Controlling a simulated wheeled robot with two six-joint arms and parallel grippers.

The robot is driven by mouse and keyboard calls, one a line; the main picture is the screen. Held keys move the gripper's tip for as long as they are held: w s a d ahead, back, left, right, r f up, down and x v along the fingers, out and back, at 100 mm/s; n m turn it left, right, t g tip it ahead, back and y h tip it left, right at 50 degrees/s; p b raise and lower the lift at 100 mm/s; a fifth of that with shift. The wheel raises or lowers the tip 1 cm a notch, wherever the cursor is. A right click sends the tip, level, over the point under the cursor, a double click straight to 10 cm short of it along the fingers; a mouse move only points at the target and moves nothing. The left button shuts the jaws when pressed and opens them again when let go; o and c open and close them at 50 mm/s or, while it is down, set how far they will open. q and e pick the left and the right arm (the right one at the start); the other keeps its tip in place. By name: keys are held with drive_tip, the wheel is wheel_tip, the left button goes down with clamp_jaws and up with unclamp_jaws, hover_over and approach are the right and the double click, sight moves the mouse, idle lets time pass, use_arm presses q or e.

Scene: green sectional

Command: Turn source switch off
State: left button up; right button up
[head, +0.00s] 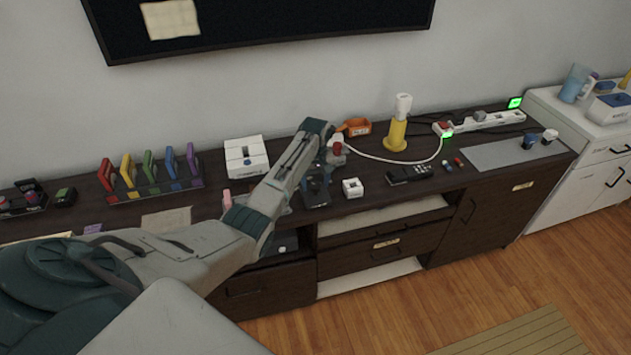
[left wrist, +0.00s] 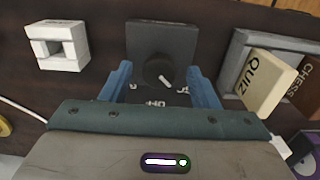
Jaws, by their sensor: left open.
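The source switch appears to be a dark box (left wrist: 163,38) with a round black knob (left wrist: 157,69) in the left wrist view. A white pointer mark on the knob slants toward the lower right. Small white labels lie around the knob; the one below it looks like an upside-down "OFF", and the side ones are partly hidden. My left gripper (left wrist: 160,68) is open, its blue fingers on either side of the knob; whether they touch it I cannot tell. In the head view the left gripper (head: 316,182) points down at the cabinet top, over the dark box. My right gripper is not in view.
A white block (head: 352,188) stands just right of the gripper, also in the left wrist view (left wrist: 58,46). A cream "QUIZ" piece (left wrist: 266,79) sits in a grey holder opposite. A remote (head: 410,173), yellow lamp (head: 396,134) and white cable lie further right on the dark cabinet.

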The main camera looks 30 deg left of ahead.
use_arm(q)
drive_tip(key=c, duration=1)
drive_tip(key=shift+o, duration=0.2)
drive_tip(key=shift+r, duration=0.1)
drive_tip(key=shift+r+m+p, duration=0.1)
drive_tip(key=shift+m+p, duration=0.8)
drive_tip(key=shift+m, duration=0.1)
drive_tip(key=m+p, duration=0.1)
drive_tip(key=m, duration=0.1)
drive_tip(key=shift+m, duration=0.3)
drive_tip(key=m+p, duration=0.2)
drive_tip(key=m, duration=0.1)
drive_tip(key=shift+m, duration=0.4)
drive_tip(key=shift+w+m, duration=0.1)
drive_tip(key=shift+m, duration=0.3)
